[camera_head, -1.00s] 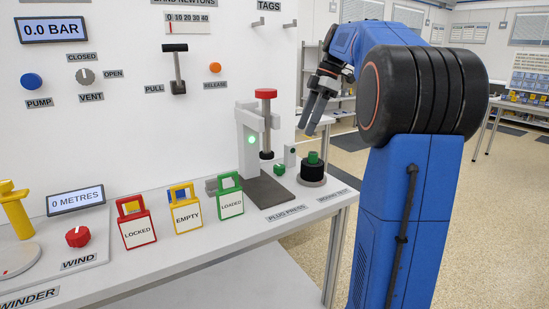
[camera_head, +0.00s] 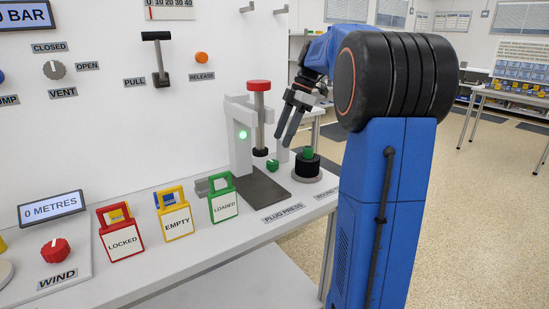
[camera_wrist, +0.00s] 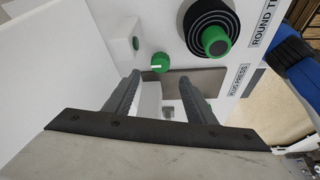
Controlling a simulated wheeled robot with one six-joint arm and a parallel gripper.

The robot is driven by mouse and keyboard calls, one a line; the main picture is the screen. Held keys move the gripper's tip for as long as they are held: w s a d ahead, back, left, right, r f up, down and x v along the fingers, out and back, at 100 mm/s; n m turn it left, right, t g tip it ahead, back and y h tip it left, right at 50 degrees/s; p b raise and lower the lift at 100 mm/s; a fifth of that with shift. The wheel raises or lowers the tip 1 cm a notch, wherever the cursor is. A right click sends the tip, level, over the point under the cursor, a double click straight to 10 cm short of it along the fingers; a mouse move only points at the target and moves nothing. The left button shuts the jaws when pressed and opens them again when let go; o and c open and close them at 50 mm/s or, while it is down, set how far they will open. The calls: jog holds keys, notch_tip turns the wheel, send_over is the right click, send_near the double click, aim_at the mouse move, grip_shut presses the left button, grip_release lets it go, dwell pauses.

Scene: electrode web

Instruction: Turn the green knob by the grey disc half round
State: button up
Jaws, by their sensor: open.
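The small green knob (camera_head: 272,165) stands on the white bench between the plug press and the round grey disc (camera_head: 316,177). In the wrist view the knob (camera_wrist: 160,62) shows a white pointer line, and the grey disc (camera_wrist: 186,22) lies to its upper right. A black cylinder (camera_head: 306,166) with a green plug (camera_head: 308,153) stands on the disc. My gripper (camera_head: 283,141) is open, its fingers pointing down, apart from the knob and above it. In the wrist view the gripper (camera_wrist: 160,82) has nothing between its fingers, and the knob shows just beyond the fingertips.
The plug press (camera_head: 243,130), with a red-topped plunger (camera_head: 259,86) and a dark base plate (camera_head: 262,189), stands close left of the knob. A green LOADED tag (camera_head: 223,205) stands further left. The white back wall (camera_head: 215,45) rises behind.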

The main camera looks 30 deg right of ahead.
aim_at(273, 162)
jog(key=x, duration=0.8)
jog(key=shift+a+f, duration=0.15)
jog(key=shift+f, duration=0.15)
jog(key=c, duration=1)
